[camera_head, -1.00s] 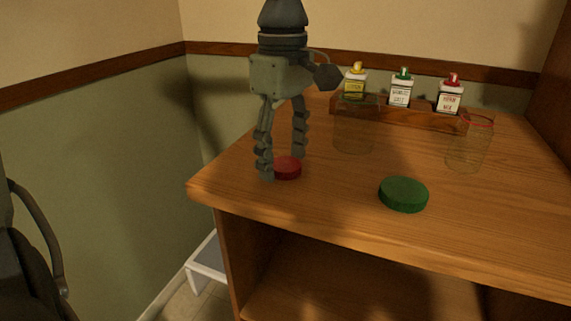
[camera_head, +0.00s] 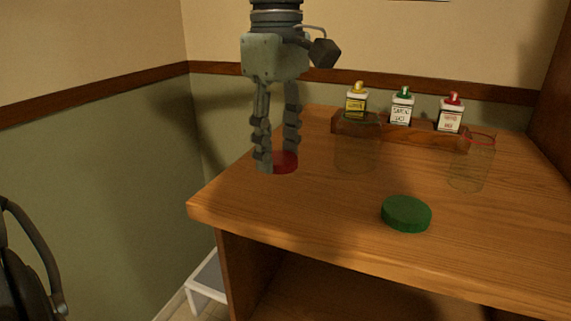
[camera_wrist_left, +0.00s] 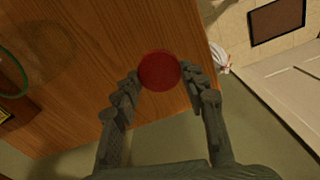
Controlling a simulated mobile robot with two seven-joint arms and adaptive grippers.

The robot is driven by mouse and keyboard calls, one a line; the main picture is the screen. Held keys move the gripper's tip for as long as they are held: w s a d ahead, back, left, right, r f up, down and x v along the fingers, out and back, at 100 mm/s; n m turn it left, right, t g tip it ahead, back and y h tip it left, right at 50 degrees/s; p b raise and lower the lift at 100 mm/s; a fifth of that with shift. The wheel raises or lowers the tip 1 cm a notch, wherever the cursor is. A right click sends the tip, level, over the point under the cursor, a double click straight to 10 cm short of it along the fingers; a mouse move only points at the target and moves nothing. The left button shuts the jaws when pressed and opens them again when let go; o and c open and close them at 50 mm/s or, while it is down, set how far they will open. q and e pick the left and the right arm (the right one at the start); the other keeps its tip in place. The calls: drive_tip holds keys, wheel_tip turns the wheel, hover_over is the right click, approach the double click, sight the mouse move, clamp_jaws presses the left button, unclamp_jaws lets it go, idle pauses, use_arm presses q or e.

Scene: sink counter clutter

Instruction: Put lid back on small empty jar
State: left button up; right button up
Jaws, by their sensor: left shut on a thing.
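My left gripper (camera_head: 278,161) points down at the counter's left part, its fingers closed on the sides of a flat red lid (camera_head: 288,163). The lid also shows between the fingertips in the left wrist view (camera_wrist_left: 158,70). It is at or very near the counter top; I cannot tell if it touches. A clear jar with a red rim (camera_head: 471,168) stands upright and open at the right. A wider clear jar with a green rim (camera_head: 356,152) stands nearer the gripper.
A green lid (camera_head: 406,213) lies flat near the front of the wooden counter (camera_head: 320,215). A wooden rack (camera_head: 420,134) with yellow-, green- and red-capped bottles stands behind the jars. The counter's left edge is close to the gripper. Free wood lies between the red and green lids.

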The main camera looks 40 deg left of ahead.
use_arm(q)
drive_tip(key=s+a+r, duration=0.1)
drive_tip(key=s+r, duration=0.5)
drive_tip(key=s, duration=0.4)
drive_tip(key=shift+a+b, duration=0.3)
drive_tip(key=shift+a, duration=0.1)
use_arm(e)
drive_tip(key=shift+v, duration=1.1)
drive_tip(key=shift+o, duration=0.5)
drive_tip(key=shift+w+d, duration=0.15)
drive_tip(key=shift+w, duration=0.1)
